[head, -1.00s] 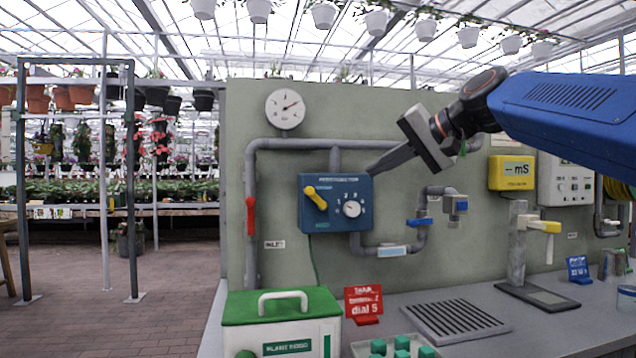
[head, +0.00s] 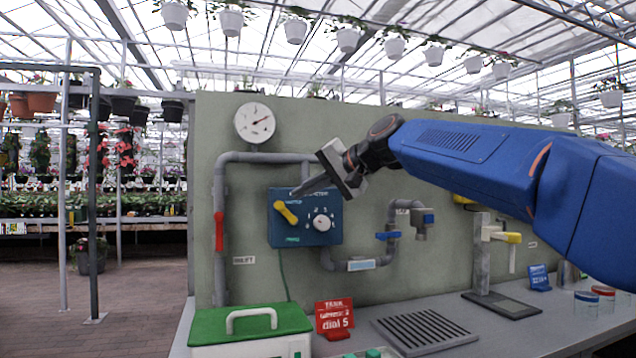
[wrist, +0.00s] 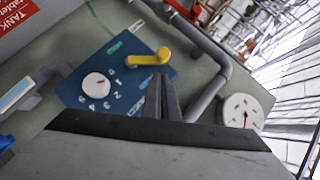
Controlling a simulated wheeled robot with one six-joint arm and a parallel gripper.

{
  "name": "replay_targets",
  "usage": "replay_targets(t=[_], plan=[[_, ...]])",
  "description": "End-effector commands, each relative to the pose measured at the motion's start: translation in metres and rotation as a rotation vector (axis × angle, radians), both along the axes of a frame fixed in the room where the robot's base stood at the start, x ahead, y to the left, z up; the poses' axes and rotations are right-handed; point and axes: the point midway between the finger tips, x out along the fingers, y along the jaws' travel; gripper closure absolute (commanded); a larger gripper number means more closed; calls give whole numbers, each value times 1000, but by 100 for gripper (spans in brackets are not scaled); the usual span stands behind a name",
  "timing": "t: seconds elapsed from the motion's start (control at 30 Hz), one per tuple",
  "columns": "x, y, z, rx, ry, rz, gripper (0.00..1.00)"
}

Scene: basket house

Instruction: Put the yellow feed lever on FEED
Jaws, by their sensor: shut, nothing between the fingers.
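The yellow feed lever (head: 286,212) is on the blue control box (head: 272,236) on the grey-green panel. It slants from upper left to lower right in the head view. In the wrist view the yellow lever (wrist: 150,59) lies just beyond the fingertips, to their upper left. The box also carries a white numbered dial (head: 322,223). The small lettering by the lever is too blurred to read surely. My gripper (head: 294,194) is shut and empty, its tips by the top edge of the box, near the lever. It also shows in the wrist view (wrist: 163,80).
A grey pipe (head: 219,175) with a red handle runs left of the box. A round gauge (head: 254,122) is above. A green-lidded case (head: 205,325) and a red sign (head: 334,315) stand below. A blue-handled tap (head: 388,236) is to the right.

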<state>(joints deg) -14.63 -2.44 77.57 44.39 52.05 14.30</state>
Motion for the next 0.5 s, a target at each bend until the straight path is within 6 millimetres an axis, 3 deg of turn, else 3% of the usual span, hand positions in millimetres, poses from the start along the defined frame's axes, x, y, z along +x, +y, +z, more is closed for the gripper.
replay_targets(t=[0.2, 0.5], plan=[[-4, 16, -11, 0, -1, 1, 100], [-5, 19, -13, 0, -1, 0, 100]])
